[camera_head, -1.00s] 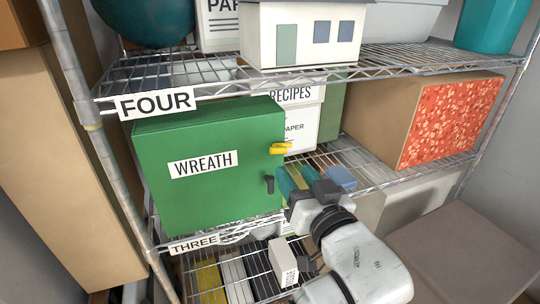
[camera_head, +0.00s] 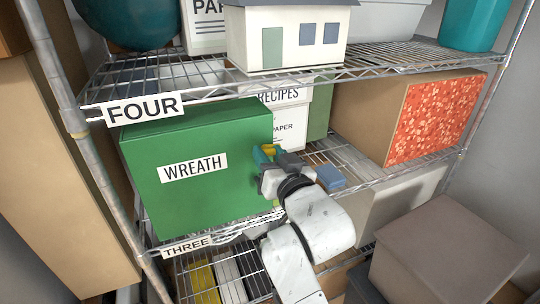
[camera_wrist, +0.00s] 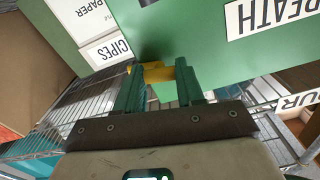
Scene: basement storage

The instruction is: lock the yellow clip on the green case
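The green case (camera_head: 195,180), labelled WREATH, stands on the shelf marked THREE. The yellow clip (camera_head: 268,149) is at its right front edge, partly hidden by my gripper (camera_head: 262,160) in the head view. In the wrist view the green case (camera_wrist: 220,60) fills the top, and the yellow clip (camera_wrist: 156,73) lies between the tips of my two green fingers (camera_wrist: 158,80). The fingers are apart, one on each side of the clip. I cannot tell whether they touch it. A dark piece (camera_wrist: 147,2) shows on the case at the top edge.
A white RECIPES box (camera_head: 290,115) stands just right of the case. A blue block (camera_head: 330,177) lies on the shelf right of my gripper. A brown box with a red speckled face (camera_head: 430,118) is further right. The wire shelf marked FOUR (camera_head: 200,98) is close above.

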